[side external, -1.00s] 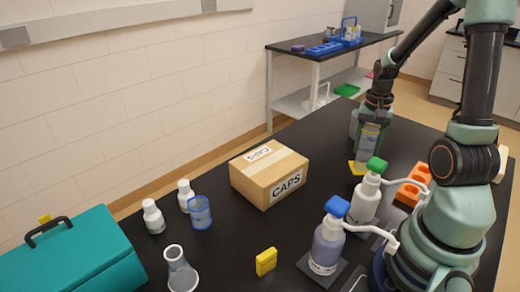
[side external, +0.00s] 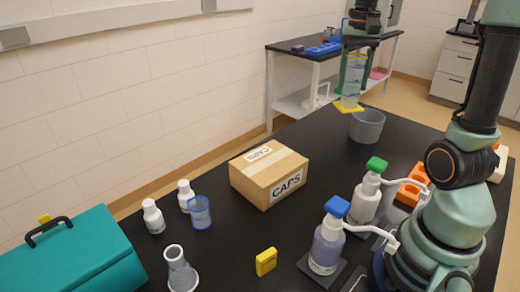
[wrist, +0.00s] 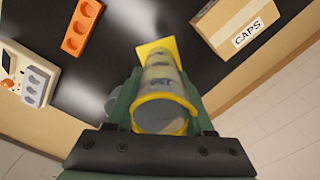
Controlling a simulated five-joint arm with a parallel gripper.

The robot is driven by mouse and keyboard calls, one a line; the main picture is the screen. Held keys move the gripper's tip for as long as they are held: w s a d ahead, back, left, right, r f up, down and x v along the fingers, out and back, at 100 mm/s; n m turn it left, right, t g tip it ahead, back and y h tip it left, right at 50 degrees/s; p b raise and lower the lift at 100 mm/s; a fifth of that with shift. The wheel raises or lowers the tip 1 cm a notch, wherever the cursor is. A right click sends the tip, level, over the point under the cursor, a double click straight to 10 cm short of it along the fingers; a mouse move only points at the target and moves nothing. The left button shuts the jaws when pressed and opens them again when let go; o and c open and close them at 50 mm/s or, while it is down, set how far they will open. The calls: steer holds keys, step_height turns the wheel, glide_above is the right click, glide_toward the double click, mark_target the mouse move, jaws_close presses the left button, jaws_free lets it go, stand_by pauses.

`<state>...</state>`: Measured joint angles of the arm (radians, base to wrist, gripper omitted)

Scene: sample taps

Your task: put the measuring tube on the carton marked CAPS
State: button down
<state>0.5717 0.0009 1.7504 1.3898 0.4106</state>
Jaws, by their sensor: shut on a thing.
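The measuring tube (side external: 352,84) is a clear graduated cylinder with a yellow foot, upright and raised above the far part of the bench. My gripper (side external: 353,68) is shut on it, with a green finger on each side. In the wrist view, the tube (wrist: 160,90) with its yellow rim lies between the fingers of my gripper (wrist: 163,100). The carton marked CAPS (side external: 268,174) is a closed brown box on the black bench, nearer the camera and to the left of the tube. In the wrist view, the carton (wrist: 237,22) is at upper right.
A grey cup (side external: 367,126) stands just below the tube. White pump bottles with green (side external: 366,195) and blue (side external: 327,244) tops stand right of the carton. Small white bottles, a blue beaker (side external: 200,212), a flask (side external: 180,271) and a teal case (side external: 75,262) are at left. The carton's top is clear.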

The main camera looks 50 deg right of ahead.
steer(key=w+a+r+n, duration=0.3)
steer(key=w+a, duration=0.3)
steer(key=a, duration=0.2)
steer(key=w+a+r+n, duration=0.2)
steer(key=w+a+n, duration=0.3)
steer(key=a, duration=0.4)
steer(key=shift+m, duration=0.7)
steer(key=f, duration=1.2)
steer(key=w+f, duration=0.1)
steer(key=f, duration=0.6)
steer(key=shift+d, duration=0.15)
steer(key=shift+s+f, duration=0.1)
steer(key=shift+f, duration=0.05)
steer(key=shift+c, duration=1.4)
jaws_free()
